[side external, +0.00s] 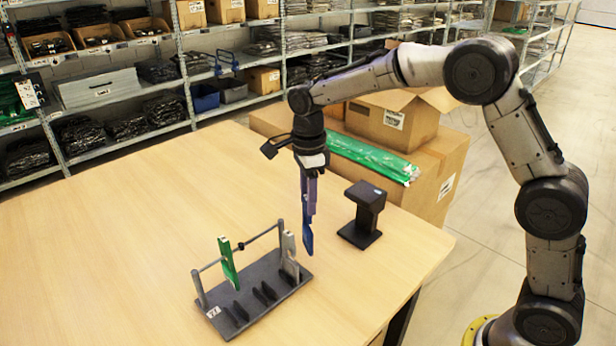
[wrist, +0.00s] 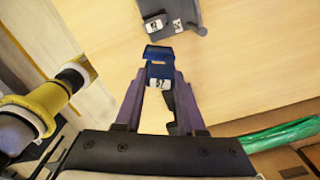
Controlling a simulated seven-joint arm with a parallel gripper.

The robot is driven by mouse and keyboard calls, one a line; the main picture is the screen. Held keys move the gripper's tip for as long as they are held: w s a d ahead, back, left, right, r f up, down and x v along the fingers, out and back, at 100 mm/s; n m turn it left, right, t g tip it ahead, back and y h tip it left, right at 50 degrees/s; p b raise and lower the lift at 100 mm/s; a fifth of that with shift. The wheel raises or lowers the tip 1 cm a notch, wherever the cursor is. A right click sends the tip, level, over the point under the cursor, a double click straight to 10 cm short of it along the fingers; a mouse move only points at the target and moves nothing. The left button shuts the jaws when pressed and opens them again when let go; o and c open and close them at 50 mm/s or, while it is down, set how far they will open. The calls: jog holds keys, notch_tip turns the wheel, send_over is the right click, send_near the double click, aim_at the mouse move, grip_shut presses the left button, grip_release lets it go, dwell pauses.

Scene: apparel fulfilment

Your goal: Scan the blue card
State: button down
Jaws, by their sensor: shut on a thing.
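My gripper (side external: 310,194) points down above the table, its purple fingers shut on the blue card (side external: 308,241), which hangs below them. In the wrist view the blue card (wrist: 158,52), with a white label, is between the fingertips (wrist: 159,78). A black scanner (side external: 368,196) on a flat foot stands on the table just right of the card, apart from it. A dark grey rack (side external: 245,306) stands left of and nearer than the card.
Cardboard boxes (side external: 440,165) with a green wrapped package (side external: 370,157) stand behind the scanner, past the table (side external: 130,240). Shelves of folded garments line the back. The table's left part is clear.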

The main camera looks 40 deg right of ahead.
jog(key=shift+d+f, duration=0.2)
jog(key=shift+f, duration=0.45)
jog(key=d+f, duration=0.3)
jog(key=d, duration=0.2)
jog(key=shift+d+f, duration=0.15)
jog(key=shift+f, duration=0.05)
jog(key=a+r, duration=0.4)
jog(key=r, duration=0.1)
jog(key=shift+a+r, duration=0.15)
jog(key=shift+r, duration=0.2)
